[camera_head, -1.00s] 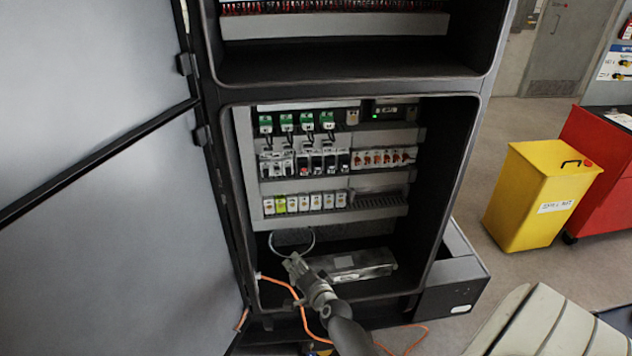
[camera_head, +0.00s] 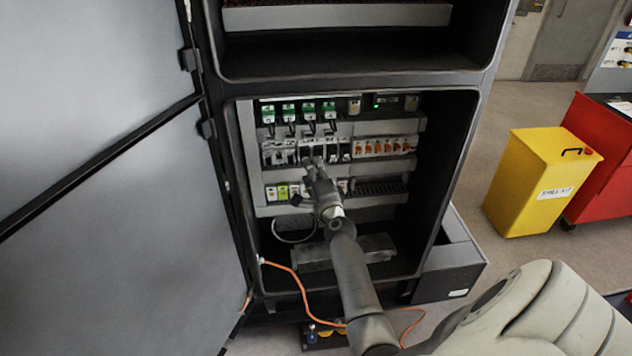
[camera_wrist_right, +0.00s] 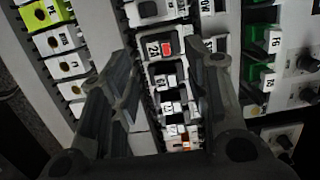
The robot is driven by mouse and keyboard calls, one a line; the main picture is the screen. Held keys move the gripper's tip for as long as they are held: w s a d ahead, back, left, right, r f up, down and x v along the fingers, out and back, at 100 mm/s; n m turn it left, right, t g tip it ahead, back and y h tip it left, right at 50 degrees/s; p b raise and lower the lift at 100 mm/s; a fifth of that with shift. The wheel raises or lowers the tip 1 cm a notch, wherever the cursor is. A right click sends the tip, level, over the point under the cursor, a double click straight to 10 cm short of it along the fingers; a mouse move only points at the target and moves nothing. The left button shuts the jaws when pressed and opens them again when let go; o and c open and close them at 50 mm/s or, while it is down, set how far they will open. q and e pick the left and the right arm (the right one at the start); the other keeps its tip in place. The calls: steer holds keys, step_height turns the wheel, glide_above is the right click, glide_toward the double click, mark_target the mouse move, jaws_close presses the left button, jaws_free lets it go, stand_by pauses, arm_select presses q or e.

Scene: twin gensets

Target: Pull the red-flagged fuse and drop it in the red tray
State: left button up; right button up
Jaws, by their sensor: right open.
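My right gripper (camera_head: 316,168) is inside the open cabinet, in front of the middle rows of modules. In the right wrist view its two fingers (camera_wrist_right: 166,70) are apart with nothing held between them. Beyond and between them is a white module with a red flag (camera_wrist_right: 167,47) and a "2A" label, in a row of similar modules. The fingers look apart from it, but the remaining distance is unclear. In the head view the gripper covers part of the rows, and I cannot pick out the flag. I see no red tray. My left gripper is out of view.
The open cabinet door (camera_head: 100,190) fills the left side. Green modules (camera_head: 289,112) sit above, orange-marked ones (camera_head: 385,147) to the right. A grey block (camera_head: 375,247) lies on the cabinet floor. An orange cable (camera_head: 300,290) hangs in front. A yellow bin (camera_head: 525,195) stands at right.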

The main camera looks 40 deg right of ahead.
mark_target(305, 155)
steer(key=shift+b+x, duration=0.95)
steer(key=shift+x, duration=1.7)
jaws_close()
steer(key=shift+a+f, duration=0.1)
steer(key=shift+s+a+p, duration=0.25)
steer(key=shift+s+p, duration=0.15)
steer(key=shift+s, duration=0.15)
steer(key=shift+s+a, duration=0.1)
